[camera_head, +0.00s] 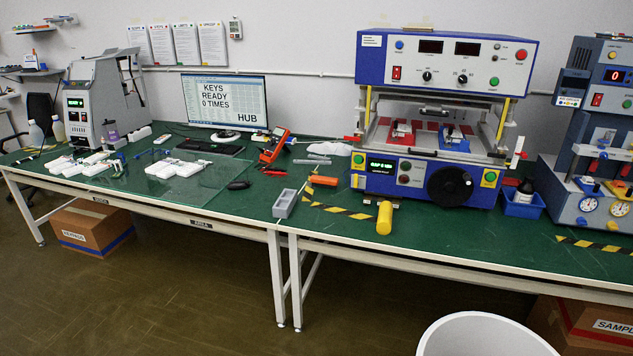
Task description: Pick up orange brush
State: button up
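A small orange bar-shaped object (323,180) lies on the green bench top, left of the large blue and white press. It may be the orange brush, but it is too small for me to make out bristles. A yellow cylinder (384,217) is to its right near the bench's front edge. A grey open box (285,204) is to its left. My gripper is not in view.
The press (428,120) stands behind and right of the orange object. Yellow-black tape (345,211) marks the bench top (250,215). An orange-red meter (273,146), a dark mouse (238,185) and a clear sheet (180,178) lie leftward. A monitor (225,98) stands behind.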

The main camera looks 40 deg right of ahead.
aim_at(331, 183)
jog(key=i, duration=0.9)
jog(key=z, duration=0.05)
